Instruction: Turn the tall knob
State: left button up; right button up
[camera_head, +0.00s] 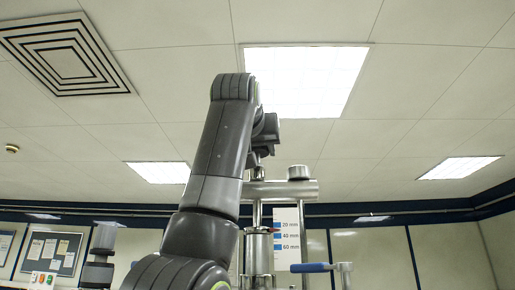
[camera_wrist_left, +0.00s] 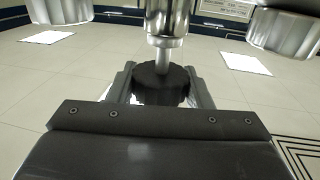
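The tall knob is dark and ridged and sits on a shiny metal stem. In the left wrist view the knob (camera_wrist_left: 161,86) is between the two fingers of my left gripper (camera_wrist_left: 161,78), with no clear gap on either side. In the head view the gripper (camera_head: 262,150) is above the left part of the steel crossbar (camera_head: 275,190), tilted down, and its fingers are mostly hidden behind my own arm. The knob is mostly hidden there too. My right gripper does not show in either view.
A shorter round metal cap (camera_head: 298,172) stands on the crossbar to the right. Below are a steel column (camera_head: 259,250), a millimetre scale sign (camera_head: 289,238) and a blue-handled valve (camera_head: 315,267). A dark cylindrical object (camera_head: 99,260) stands at the left. Space above the crossbar's right end is free.

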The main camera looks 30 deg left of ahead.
pick_arm(q)
jog(key=shift+c, duration=1.3)
jog(key=shift+n+y, duration=0.4)
jog(key=shift+y, duration=0.2)
jog(key=n+g+y+p, duration=0.1)
jog(key=y, duration=0.1)
jog(key=n+g+y+p, duration=0.2)
jog(key=y, duration=0.1)
jog(key=shift+r+n, duration=0.15)
jog(key=shift+n, duration=0.15)
jog(key=shift+n+g+y+p, duration=0.9)
jog(key=shift+g+y+p, duration=0.1)
jog(key=shift+g, duration=0.1)
jog(key=o, duration=1)
